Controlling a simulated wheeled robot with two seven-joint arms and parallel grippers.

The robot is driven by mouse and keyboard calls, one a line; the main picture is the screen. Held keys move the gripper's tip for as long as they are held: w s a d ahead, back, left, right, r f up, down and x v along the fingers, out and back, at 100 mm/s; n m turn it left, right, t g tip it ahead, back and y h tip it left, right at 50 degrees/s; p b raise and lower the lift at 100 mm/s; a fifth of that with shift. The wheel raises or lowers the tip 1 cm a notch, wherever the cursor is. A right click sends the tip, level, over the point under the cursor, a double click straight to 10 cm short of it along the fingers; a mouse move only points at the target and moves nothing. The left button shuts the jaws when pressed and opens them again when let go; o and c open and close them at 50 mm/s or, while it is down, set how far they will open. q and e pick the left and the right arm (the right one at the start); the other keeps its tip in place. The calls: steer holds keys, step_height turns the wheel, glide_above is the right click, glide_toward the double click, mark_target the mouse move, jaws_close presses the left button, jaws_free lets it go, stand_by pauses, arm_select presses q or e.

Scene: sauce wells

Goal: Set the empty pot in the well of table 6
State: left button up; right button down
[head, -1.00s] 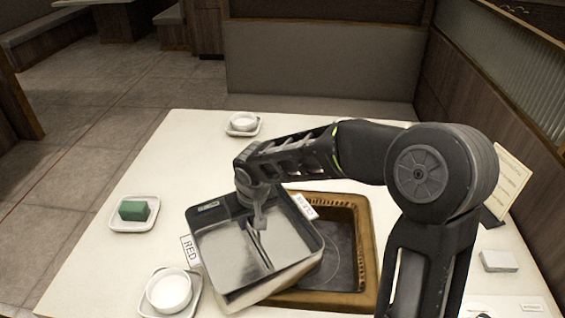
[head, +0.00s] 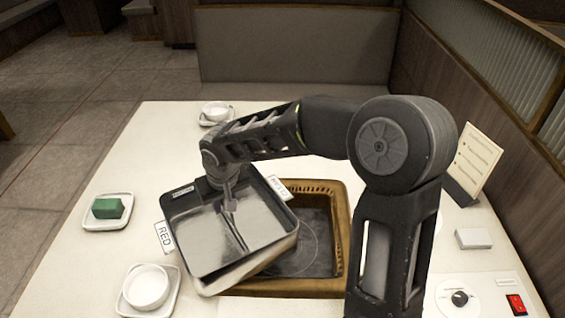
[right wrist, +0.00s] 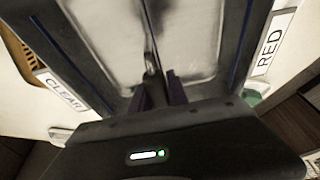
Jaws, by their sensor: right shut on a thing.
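The empty pot (head: 192,263) is a rectangular metal pan with a divider and white tags, one reading RED. It is turned askew and overlaps the left part of the well (head: 341,235), a brown-framed recess with a dark floor in the table. The pot hides the well's left side; I cannot tell whether they touch. My right gripper (head: 230,199) reaches inside the pot and is shut on it, apparently at the divider. In the right wrist view, the fingers (right wrist: 157,88) are at the pot (right wrist: 195,40), between the CLEAR and RED tags. My left gripper is not in view.
On the white table (head: 110,255) are a green block (head: 107,208) on a dish, a white bowl (head: 147,286) and a farther bowl (head: 217,111). A sign (head: 474,160), a small white box (head: 473,239), a knob (head: 459,298) and a red switch (head: 517,304) are at right.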

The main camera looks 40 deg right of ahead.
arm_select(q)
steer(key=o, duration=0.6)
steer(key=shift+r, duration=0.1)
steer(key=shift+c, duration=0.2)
arm_select(e)
steer(key=s+d+r+m, duration=0.1)
steer(key=d+r+m, duration=0.1)
steer(key=d, duration=0.3)
steer(key=s+d+r+m+h, duration=0.1)
steer(key=d+r+m, duration=0.1)
steer(key=d, duration=0.3)
steer(key=s+d+r+m, duration=0.1)
steer(key=d+r+m, duration=0.1)
steer(key=d, duration=0.3)
steer(key=shift+s+d+r+g+h, duration=0.1)
steer(key=shift+d+r+g+h, duration=0.1)
steer(key=shift+r, duration=0.25)
steer(key=shift+s+d+r+g+h, duration=0.1)
steer(key=shift+r+h, duration=0.1)
steer(key=shift+r, duration=0.25)
steer(key=shift+f, duration=0.25)
